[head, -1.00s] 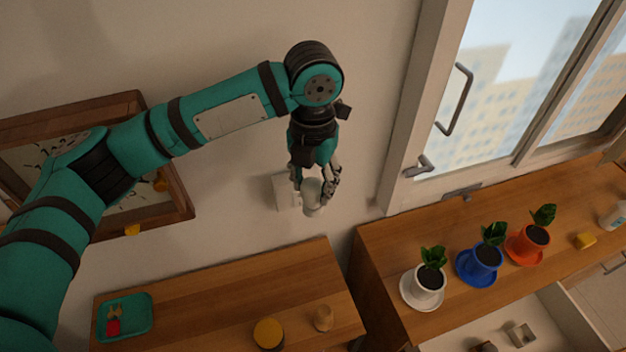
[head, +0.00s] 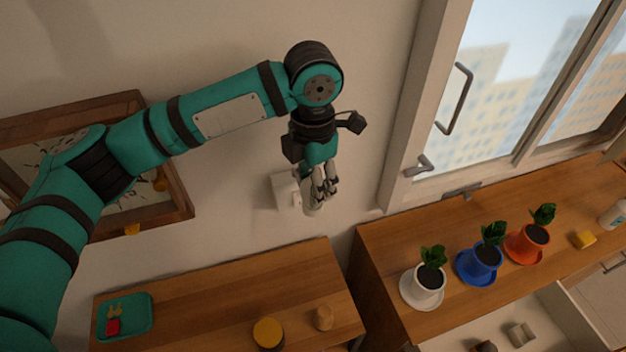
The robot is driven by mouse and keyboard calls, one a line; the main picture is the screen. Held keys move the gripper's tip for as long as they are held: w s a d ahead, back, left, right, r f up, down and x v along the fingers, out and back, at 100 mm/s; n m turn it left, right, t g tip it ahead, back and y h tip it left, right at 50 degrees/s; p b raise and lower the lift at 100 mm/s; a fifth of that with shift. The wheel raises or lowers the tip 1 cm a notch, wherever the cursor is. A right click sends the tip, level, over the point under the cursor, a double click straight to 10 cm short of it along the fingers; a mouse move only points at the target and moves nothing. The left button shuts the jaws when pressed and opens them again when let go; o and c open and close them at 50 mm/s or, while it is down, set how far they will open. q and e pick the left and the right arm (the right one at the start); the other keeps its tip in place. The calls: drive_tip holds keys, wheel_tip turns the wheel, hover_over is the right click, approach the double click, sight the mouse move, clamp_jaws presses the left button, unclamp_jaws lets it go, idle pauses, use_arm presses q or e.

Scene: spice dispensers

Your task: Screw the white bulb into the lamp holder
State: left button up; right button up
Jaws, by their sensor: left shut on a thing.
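My left gripper (head: 322,195) hangs fingers down in front of the wall and is shut on the white bulb (head: 312,209). Only a small pale part of the bulb shows below and beside the fingers. The lamp holder (head: 285,190) is a white fitting fixed to the wall, just left of the fingers and partly hidden by them. I cannot tell how far the bulb sits in the holder. My right gripper is not in view.
A wooden counter below carries a teal tray (head: 146,334), a yellow-topped jar (head: 268,334) and a small wooden piece (head: 323,318). Potted plants stand on the right counter (head: 385,242). The window is at the right.

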use_arm(q)
drive_tip(key=shift+m, duration=1.1)
drive_tip(key=o, duration=1)
